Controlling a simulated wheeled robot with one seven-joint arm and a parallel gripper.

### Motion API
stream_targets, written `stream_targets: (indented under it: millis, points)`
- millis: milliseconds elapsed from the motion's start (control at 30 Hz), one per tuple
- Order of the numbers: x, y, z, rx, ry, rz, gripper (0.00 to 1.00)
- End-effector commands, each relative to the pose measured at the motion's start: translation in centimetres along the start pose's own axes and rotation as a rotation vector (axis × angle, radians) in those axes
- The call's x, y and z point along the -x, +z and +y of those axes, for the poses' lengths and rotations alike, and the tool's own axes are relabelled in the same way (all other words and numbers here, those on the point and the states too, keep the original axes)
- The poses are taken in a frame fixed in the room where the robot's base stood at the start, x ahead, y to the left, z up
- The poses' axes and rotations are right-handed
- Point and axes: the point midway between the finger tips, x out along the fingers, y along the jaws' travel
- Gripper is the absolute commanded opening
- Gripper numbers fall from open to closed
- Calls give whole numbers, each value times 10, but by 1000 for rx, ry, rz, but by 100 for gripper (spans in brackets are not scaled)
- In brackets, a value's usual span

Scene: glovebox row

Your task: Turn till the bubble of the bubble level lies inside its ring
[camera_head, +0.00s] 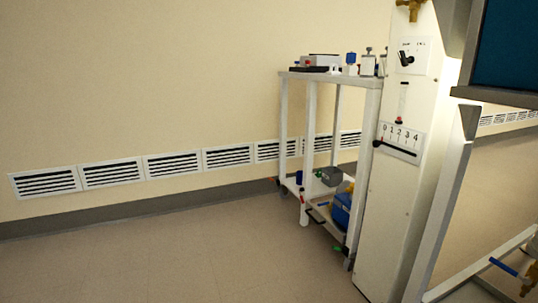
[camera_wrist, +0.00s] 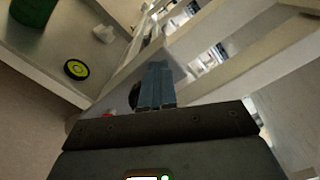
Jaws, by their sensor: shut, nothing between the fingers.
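A round black disc with a yellow-green face, which looks like the bubble level (camera_wrist: 76,69), lies on a grey surface (camera_wrist: 45,50) at the upper left of the wrist view. A small dark spot shows in its face; the ring and bubble are too small to tell apart. My gripper (camera_wrist: 156,68) is shut and empty in the middle of the wrist view. It is to the right of the disc and apart from it. I cannot make out the level or my gripper in the head view.
In the head view, a white cart (camera_head: 285,125) holds several small items on its top and lower shelves. A white panel column (camera_head: 390,200) with a 0-to-4 scale (camera_head: 400,138) and a black knob (camera_head: 406,59) stands beside it. Floor (camera_head: 180,250) at the left is clear.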

Motion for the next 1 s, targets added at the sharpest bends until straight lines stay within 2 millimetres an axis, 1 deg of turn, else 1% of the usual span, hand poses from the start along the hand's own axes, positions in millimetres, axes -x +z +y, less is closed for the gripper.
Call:
stream_targets:
  millis: [33,1000]
  points:
    - [9,-16,9,7,21,25,0]
    - [8,-16,30,8,13,29,0]
